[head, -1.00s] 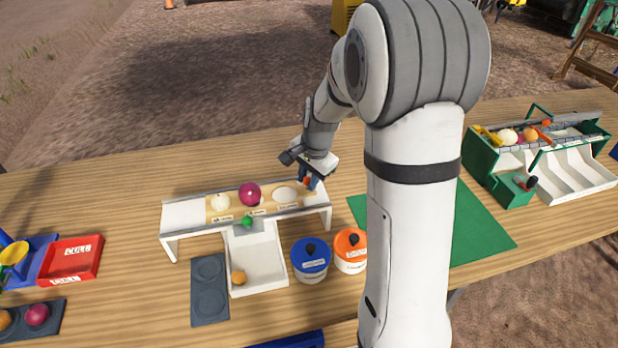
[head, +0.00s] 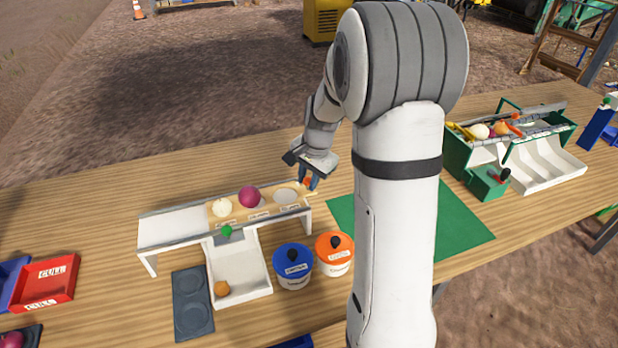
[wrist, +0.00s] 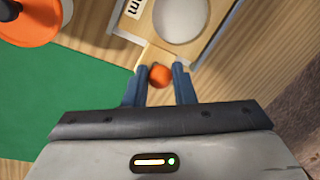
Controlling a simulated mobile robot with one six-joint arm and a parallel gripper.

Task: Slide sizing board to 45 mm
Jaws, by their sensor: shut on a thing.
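The tan sizing board (head: 269,203) lies in the white raised channel (head: 170,226) in the head view. A white onion (head: 221,208) and a purple onion (head: 249,197) sit on its left and middle places; its right round hole (head: 286,196) is empty. My gripper (head: 309,183) is at the board's right end. In the wrist view my gripper (wrist: 160,88) is shut on the board's small orange knob (wrist: 159,75), one blue finger on each side. A label ending in "mm" (wrist: 134,8) is partly cut off there.
A green knob (head: 227,231) sits on the channel's front edge above a white chute (head: 238,268) holding an orange-brown onion (head: 221,289). Blue-lidded (head: 293,262) and orange-lidded (head: 334,247) tubs stand in front. A green mat (head: 460,225) lies right, a red CULL tray (head: 50,283) left.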

